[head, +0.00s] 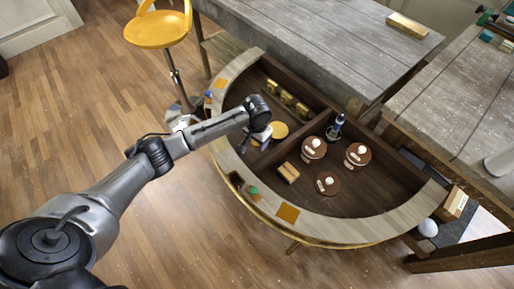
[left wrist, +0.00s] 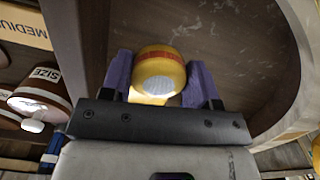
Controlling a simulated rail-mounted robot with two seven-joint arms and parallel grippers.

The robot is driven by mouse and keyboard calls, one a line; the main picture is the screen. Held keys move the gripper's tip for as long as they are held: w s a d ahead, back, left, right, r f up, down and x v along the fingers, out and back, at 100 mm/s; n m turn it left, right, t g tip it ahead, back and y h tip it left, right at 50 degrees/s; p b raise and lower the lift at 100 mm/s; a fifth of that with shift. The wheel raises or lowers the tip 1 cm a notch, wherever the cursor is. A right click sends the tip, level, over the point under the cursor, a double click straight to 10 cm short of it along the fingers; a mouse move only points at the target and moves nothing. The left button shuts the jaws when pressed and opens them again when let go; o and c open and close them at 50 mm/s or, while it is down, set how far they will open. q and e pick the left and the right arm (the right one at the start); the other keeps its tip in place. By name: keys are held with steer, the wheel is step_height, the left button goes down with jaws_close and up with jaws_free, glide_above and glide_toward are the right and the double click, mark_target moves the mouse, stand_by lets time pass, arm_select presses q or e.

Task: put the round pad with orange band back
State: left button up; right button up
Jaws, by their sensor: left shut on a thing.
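The round pad is yellow with an orange-red band and a pale grey face in the left wrist view (left wrist: 160,74). It sits between the two purple fingers of my left gripper (left wrist: 164,82), which is shut on it. In the head view a yellow disc, which looks like the pad (head: 279,130), shows beside my left gripper (head: 268,137) over the left part of the half-round console (head: 365,229). I cannot tell whether the pad touches the console floor. My right gripper is not in view.
Brown round lids with white knobs (head: 313,148) stand right of the gripper, near a dark bottle (head: 336,127) and a tan block (head: 287,172). Gold pieces (head: 287,97) line the back compartment. A raised divider (head: 308,125) crosses the console.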

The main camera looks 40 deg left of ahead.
mark_target(257, 151)
arm_select(q)
step_height(257, 151, down, 5)
steer(key=shift+r+b, duration=0.15)
steer(key=shift+b, duration=0.6)
steer(key=o, duration=0.8)
steer(key=shift+o, duration=0.2)
step_height(257, 151, up, 10)
steer(key=p, duration=0.3)
steer(key=shift+r, duration=1.05)
